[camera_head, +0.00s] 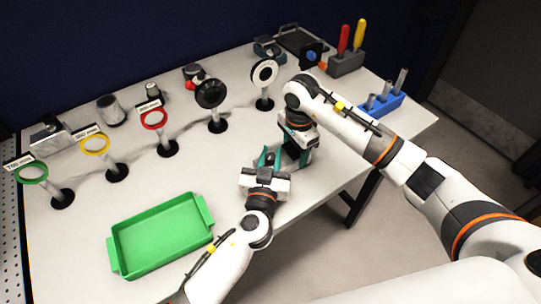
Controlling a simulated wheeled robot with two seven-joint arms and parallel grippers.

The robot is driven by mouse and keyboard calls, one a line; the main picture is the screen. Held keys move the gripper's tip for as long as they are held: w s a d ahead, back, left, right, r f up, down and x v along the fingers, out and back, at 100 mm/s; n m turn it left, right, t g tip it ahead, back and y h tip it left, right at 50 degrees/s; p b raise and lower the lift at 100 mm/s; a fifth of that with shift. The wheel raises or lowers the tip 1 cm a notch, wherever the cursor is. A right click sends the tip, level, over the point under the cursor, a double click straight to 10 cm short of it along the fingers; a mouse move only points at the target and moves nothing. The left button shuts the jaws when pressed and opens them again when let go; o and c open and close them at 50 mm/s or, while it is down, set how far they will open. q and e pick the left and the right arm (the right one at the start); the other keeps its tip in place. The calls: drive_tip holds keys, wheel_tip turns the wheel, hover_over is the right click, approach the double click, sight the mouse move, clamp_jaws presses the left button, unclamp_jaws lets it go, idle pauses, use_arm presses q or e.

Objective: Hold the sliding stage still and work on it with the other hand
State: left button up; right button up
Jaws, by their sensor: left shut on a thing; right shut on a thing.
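The sliding stage (291,149) is a small dark thing on the white table, mostly hidden between my two grippers. My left gripper (268,156), with teal fingers, comes from the front and is shut on the stage's near left side. My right gripper (300,155) reaches down from the back right and is shut on a part at the stage's right side. Its fingers and wrist cover that part, so I cannot tell what it is. The two grippers are very close together.
A green tray (115,244) lies empty at the front left. Ring stands with green (32,174), yellow (95,144) and red (154,119) rings line the back, with black (210,93) and white (265,73) discs. A blue holder (383,104) and screwdriver block (346,64) stand at right.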

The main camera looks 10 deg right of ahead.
use_arm(q)
drive_tip(key=shift+d+n+t+y, duration=0.1)
drive_tip(key=shift+n+t+y, duration=0.4)
drive_tip(key=shift+n+y, duration=0.65)
drive_tip(key=shift+m+y, duration=0.25)
drive_tip(key=o, duration=0.9)
drive_tip(key=shift+o, duration=0.2)
drive_tip(key=shift+s, duration=0.15)
drive_tip(key=v, duration=1.2)
drive_tip(key=shift+o, duration=0.2)
